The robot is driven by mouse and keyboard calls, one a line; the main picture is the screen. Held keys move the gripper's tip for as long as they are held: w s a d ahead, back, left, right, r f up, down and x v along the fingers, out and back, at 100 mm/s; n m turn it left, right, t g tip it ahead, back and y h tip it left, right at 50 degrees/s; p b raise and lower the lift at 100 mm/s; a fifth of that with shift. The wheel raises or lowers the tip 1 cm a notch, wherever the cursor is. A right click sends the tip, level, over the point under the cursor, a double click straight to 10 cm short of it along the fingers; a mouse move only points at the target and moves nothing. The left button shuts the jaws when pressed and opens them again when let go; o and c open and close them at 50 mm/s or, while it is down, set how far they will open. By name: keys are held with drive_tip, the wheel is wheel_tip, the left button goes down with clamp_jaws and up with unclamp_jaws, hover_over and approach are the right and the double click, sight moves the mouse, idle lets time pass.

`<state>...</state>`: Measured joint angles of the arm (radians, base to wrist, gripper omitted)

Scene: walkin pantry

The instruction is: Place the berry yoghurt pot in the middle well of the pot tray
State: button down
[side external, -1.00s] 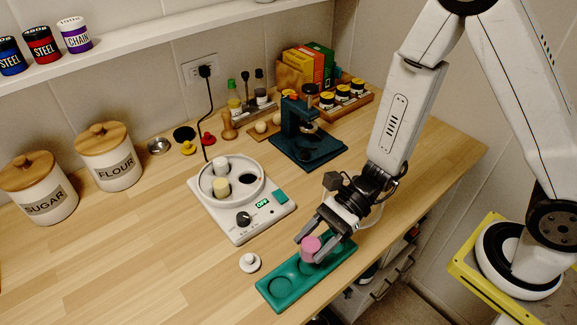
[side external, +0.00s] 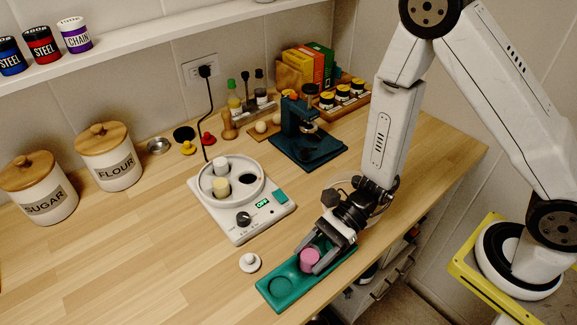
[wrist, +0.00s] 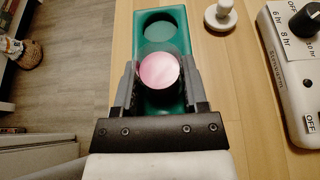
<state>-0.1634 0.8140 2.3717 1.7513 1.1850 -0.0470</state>
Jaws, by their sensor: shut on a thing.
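The berry yoghurt pot (side external: 309,260) is a small pink cylinder; its pale pink top (wrist: 160,71) shows in the wrist view. My gripper (side external: 310,262) is shut on it, with one finger on each side. The pot is upright at the middle well of the green pot tray (side external: 271,289). In the wrist view the well's rim shows just beyond the pot, and the empty far well (wrist: 172,28) lies past it. The pot's base is hidden, so I cannot tell whether it touches the well floor. The well nearest my wrist is covered by my gripper.
A white knobbed lid (side external: 249,262) lies on the counter close to the tray. The white yoghurt maker (side external: 238,230) stands behind it with pale pots inside. A dark blue device (side external: 306,145) is farther back. The counter's edge runs close along the tray's other side.

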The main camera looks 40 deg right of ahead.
drive_tip(key=shift+f, duration=0.1)
drive_tip(key=shift+c, duration=0.5)
unclamp_jaws()
drive_tip(key=shift+d+r, duration=0.3)
drive_tip(key=shift+d, duration=0.15)
drive_tip(key=shift+v, duration=5.5)
drive_tip(key=shift+s, duration=0.1)
